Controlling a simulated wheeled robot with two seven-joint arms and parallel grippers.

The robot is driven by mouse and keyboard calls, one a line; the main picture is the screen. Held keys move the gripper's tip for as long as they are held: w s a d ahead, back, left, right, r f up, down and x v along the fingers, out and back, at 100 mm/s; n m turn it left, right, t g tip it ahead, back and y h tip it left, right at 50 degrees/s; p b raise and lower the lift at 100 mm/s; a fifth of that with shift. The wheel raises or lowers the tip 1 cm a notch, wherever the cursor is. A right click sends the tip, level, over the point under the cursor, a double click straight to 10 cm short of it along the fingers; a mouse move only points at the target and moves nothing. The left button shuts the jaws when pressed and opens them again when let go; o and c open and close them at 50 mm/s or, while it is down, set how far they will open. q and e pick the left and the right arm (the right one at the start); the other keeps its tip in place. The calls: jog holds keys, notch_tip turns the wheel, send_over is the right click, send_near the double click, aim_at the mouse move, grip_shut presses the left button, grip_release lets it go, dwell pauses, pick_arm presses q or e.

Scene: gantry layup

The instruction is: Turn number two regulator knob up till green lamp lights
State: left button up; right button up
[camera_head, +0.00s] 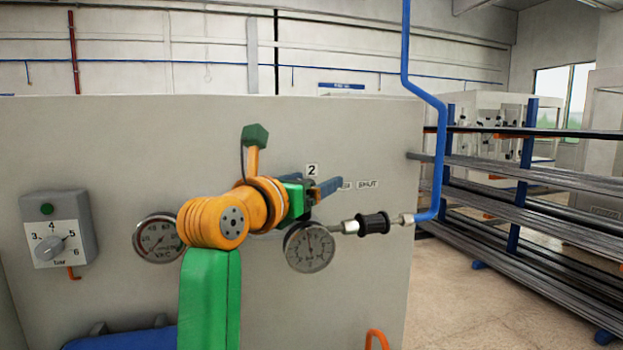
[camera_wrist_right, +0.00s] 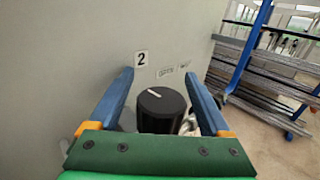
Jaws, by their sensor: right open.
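The number two regulator knob (camera_wrist_right: 162,112) is black and round with a white pointer line, below the "2" label (camera_wrist_right: 141,58) on the grey panel. My right gripper (camera_wrist_right: 159,78) is open, with one blue finger on each side of the knob; I cannot tell whether they touch it. In the head view the right gripper (camera_head: 318,182) is at the panel and mostly hides the knob. The "2" label (camera_head: 312,170) shows above it. A dark green lamp (camera_head: 46,209) on the grey box at left looks unlit. My left gripper is not in view.
A gauge (camera_head: 309,247) sits just below the gripper, and a vacuum gauge (camera_head: 157,238) is to its left. A black fitting (camera_head: 373,224) joins a blue pipe (camera_head: 440,150). The grey box has a bar dial (camera_head: 48,247). Racks of bars (camera_head: 530,215) stand at right.

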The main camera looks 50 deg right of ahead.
jog(key=shift+s+a+r, duration=0.1)
jog(key=shift+s+a, duration=0.05)
jog(key=shift+a, duration=0.1)
jog(key=c, duration=0.7)
grip_shut()
jog(key=shift+s+r+m+g+p, duration=0.1)
jog(key=shift+r+m+g+p, duration=0.15)
jog(key=shift+m+g+p, duration=0.45)
jog(key=shift+f+g+h+p, duration=0.1)
jog(key=shift+g+h+p, duration=0.2)
jog(key=shift+p, duration=0.1)
jog(key=shift+s+f, duration=0.1)
jog(key=shift+f, duration=0.05)
jog(key=o, duration=0.5)
grip_release()
jog(key=shift+d, duration=0.1)
jog(key=shift+o, duration=1)
jog(key=shift+d, duration=0.1)
